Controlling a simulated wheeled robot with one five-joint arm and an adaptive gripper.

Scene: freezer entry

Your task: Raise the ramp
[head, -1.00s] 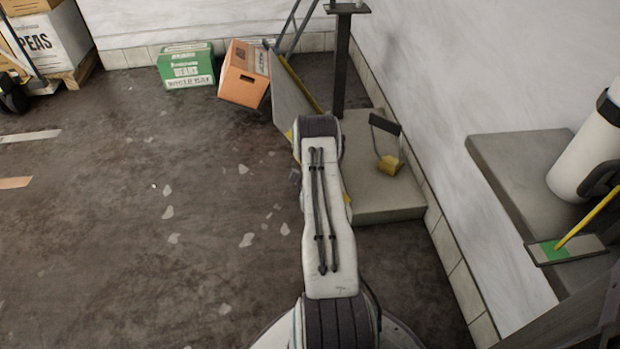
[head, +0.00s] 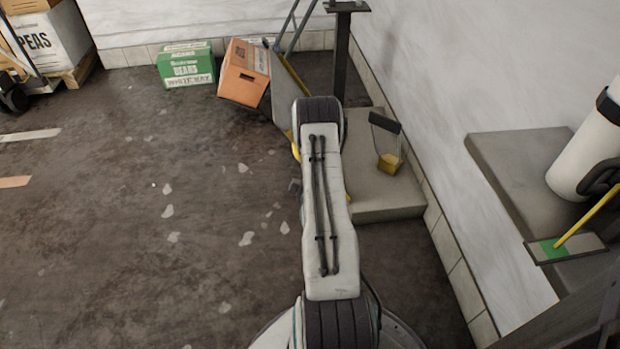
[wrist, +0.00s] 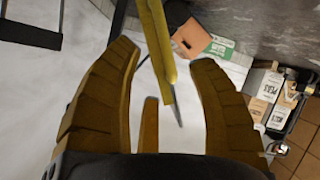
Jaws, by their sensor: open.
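The ramp (head: 288,92) is a grey panel with a yellow edge, slanting at the back beside the concrete step. My arm covers its near end, so I cannot tell how far it is raised.
A tilted orange box (head: 243,73) and green box (head: 186,66) sit left of the ramp. A dark post (head: 341,62) rises behind. A black-topped, yellow-based item (head: 388,160) stands on the concrete step (head: 385,207). A grey ledge (head: 520,155) is right.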

